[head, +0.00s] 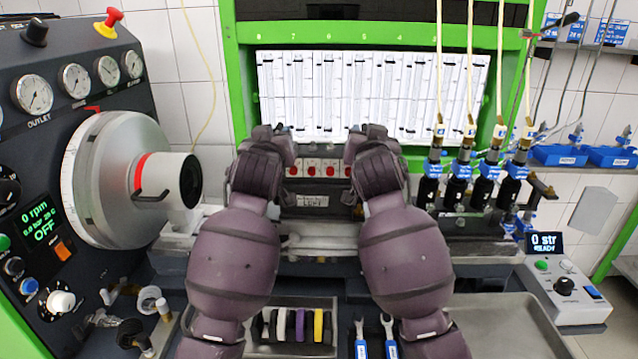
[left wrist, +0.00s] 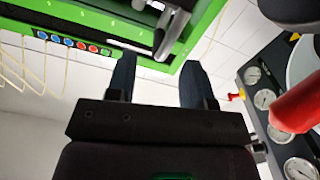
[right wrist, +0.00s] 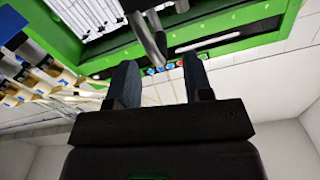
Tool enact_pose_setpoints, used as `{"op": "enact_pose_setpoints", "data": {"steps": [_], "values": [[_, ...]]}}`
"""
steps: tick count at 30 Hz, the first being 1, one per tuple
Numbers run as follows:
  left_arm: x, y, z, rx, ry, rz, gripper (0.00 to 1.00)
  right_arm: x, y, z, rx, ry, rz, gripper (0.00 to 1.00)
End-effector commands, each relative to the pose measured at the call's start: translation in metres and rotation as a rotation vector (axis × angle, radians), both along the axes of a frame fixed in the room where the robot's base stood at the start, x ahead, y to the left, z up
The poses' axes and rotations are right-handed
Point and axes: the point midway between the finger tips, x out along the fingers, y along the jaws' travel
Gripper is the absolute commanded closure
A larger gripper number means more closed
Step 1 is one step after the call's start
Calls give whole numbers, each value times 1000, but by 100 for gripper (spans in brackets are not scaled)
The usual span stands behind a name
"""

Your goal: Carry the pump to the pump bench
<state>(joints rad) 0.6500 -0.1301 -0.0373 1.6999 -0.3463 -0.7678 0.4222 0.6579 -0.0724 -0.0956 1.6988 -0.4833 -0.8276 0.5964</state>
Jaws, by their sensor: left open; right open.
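My left gripper (head: 279,132) and right gripper (head: 366,132) are raised side by side in front of the green-framed test bench (head: 238,80), level with the lower edge of its white gauge panel. In the left wrist view the left gripper's (left wrist: 158,72) dark fingers stand apart, with nothing held. In the right wrist view the right gripper's (right wrist: 160,72) fingers also stand apart and hold nothing. A grey metal part crosses beyond the fingers in both wrist views; I cannot tell what it is. I cannot make out a separate pump; my forearms hide part of the bench.
A silver drive drum (head: 95,180) with a dark-ended cylinder juts out at the left, beside a dark gauge panel (head: 75,50). Black injectors (head: 455,190) with hoses stand at the right. A tray (head: 285,345) with coloured rings lies below. A control box (head: 565,290) sits front right.

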Motion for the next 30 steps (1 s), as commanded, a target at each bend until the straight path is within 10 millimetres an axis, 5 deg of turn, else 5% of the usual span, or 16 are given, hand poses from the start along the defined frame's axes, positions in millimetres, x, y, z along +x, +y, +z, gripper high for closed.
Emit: {"op": "enact_pose_setpoints", "data": {"steps": [12, 25, 30], "values": [[47, -2, 0, 1, 1, 1, 52, 47, -2, 0, -1, 0, -1, 53], [53, -2, 0, 1, 0, 0, 52, 53, -3, 0, 0, -1, 0, 53], [53, -2, 0, 1, 0, 0, 75, 53, -3, 0, 0, 0, 0, 76]]}}
